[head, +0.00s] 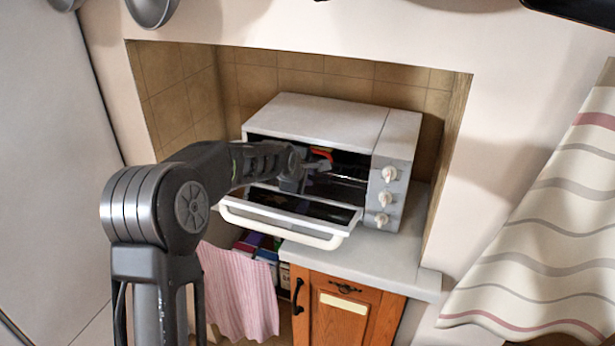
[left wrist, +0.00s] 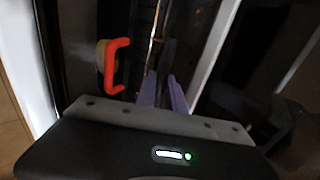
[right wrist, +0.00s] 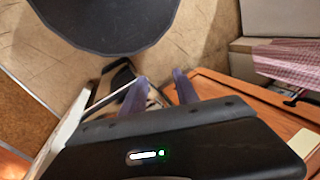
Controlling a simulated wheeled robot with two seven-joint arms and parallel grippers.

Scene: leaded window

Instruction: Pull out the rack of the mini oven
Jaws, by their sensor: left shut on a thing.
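The white mini oven (head: 315,118) stands on the counter in a tiled niche. Its door is folded down, with the white door handle (head: 280,227) at the front. The wire rack (head: 347,181) shows partly inside the dark cavity; its left part is hidden by my arm. My left gripper (head: 308,180) reaches in through the opening and is shut on the rack. In the left wrist view its fingers (left wrist: 163,88) are close together at a thin bright bar. My right gripper (right wrist: 158,90) has its fingers apart, with nothing seen held; it is outside the head view.
A red handle-like piece (head: 322,157) is inside the oven beside my left gripper; it also shows in the left wrist view (left wrist: 115,65). Oven knobs (head: 388,174) line the right panel. A pink striped towel (head: 240,290) hangs below, beside a wooden cabinet (head: 375,312). A striped curtain (head: 550,240) hangs at right.

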